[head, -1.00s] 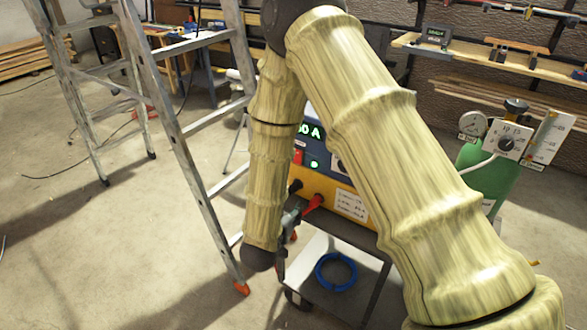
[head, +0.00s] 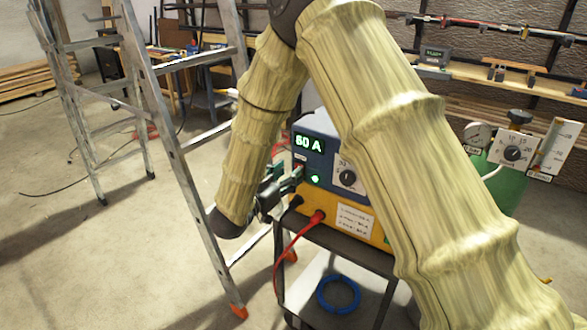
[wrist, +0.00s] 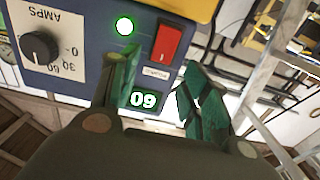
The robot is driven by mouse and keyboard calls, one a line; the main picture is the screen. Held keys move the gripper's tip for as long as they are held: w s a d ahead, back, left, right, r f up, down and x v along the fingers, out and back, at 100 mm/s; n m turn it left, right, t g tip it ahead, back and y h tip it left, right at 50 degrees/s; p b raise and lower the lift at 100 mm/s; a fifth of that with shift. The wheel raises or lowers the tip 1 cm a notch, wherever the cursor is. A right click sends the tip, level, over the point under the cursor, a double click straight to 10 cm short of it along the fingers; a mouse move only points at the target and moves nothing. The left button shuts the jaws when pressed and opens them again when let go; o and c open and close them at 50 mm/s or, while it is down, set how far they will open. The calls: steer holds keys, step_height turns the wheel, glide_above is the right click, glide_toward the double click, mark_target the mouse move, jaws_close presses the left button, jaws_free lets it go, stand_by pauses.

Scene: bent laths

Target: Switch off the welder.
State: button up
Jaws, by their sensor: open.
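The welder (head: 318,140) is a blue and yellow box on a cart. Its display (head: 308,143) is lit and reads 60 A, and a green lamp (head: 315,179) glows. In the wrist view, the picture is upside down: the red rocker switch (wrist: 167,42) sits beside the lit lamp (wrist: 124,26), with a small label by it. My gripper (wrist: 160,78) is open, its two green fingers apart below the switch in that picture, with nothing between them. In the head view my gripper (head: 285,184) is close to the welder's left front; I cannot tell whether it touches.
The amps knob (wrist: 40,46) is beside the lamp. Red (head: 318,217) and black cables plug in low on the front. A stepladder (head: 185,150) stands close on the left. A gas bottle (head: 500,182) with gauges is at right. A blue coil (head: 338,294) lies on the cart's lower shelf.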

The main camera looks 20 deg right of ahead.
mark_target(299, 165)
steer(key=shift+x, duration=1.9)
steer(key=c, duration=1)
steer(key=shift+s+a+f+t+h+b, duration=0.15)
steer(key=shift+f+t+h+b, duration=0.1)
steer(key=shift+t+h+b, duration=0.5)
steer(key=shift+s+a+f+t+h+b, duration=0.1)
steer(key=shift+f+t+h+b, duration=0.35)
steer(key=shift+b, duration=0.55)
steer(key=shift+r, duration=0.2)
steer(key=o, duration=1)
